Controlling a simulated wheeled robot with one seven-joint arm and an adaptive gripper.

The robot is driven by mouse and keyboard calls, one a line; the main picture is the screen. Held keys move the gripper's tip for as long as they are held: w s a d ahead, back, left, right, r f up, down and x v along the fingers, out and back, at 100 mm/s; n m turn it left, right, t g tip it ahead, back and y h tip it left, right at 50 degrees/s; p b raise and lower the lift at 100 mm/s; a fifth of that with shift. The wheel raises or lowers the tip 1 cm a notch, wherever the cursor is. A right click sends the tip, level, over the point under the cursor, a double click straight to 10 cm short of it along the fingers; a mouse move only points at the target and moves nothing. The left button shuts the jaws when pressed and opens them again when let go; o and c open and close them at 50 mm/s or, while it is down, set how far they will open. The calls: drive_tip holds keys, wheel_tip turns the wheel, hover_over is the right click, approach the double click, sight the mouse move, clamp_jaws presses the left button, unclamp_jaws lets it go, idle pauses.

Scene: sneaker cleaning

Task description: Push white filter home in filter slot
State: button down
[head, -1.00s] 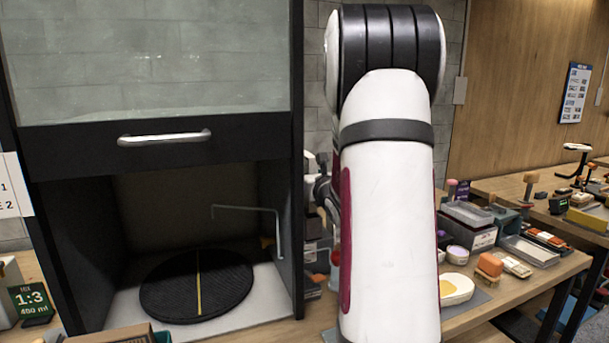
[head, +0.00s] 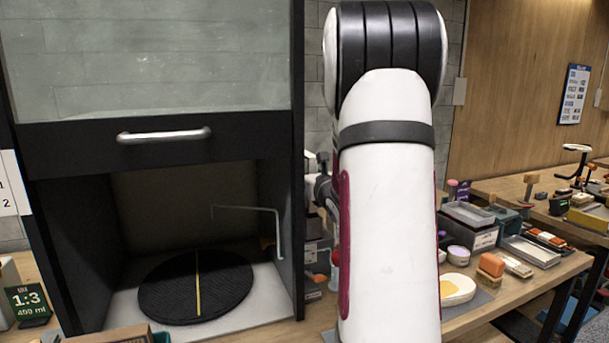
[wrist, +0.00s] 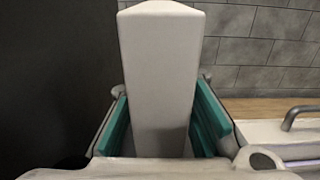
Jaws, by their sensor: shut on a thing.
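In the wrist view my gripper (wrist: 162,117) has its two teal pads on either side of a tall white block (wrist: 160,65), which I take to be the white filter. The gripper is shut on it. The block stands out beyond the fingers, and its far end shows at the top of the picture. In the head view my own arm covers most of the gripper and hides the filter. I cannot make out the filter slot in either view.
A dark cabinet (head: 155,148) with a raised glass front stands at left, with a round black turntable (head: 196,286) inside. A thin bent rod (head: 279,230) is at its right side. Trays and brushes crowd the workbench (head: 515,290) at right. A grey tiled wall (wrist: 265,50) is behind.

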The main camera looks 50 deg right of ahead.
sight(313, 206)
drive_tip(key=shift+f+b, duration=3.6)
drive_tip(key=shift+b, duration=0.25)
drive_tip(key=c, duration=1.4)
unclamp_jaws()
drive_tip(key=shift+r, duration=0.1)
drive_tip(key=shift+o, duration=0.2)
drive_tip(key=v, duration=1.2)
drive_tip(key=shift+s, duration=0.1)
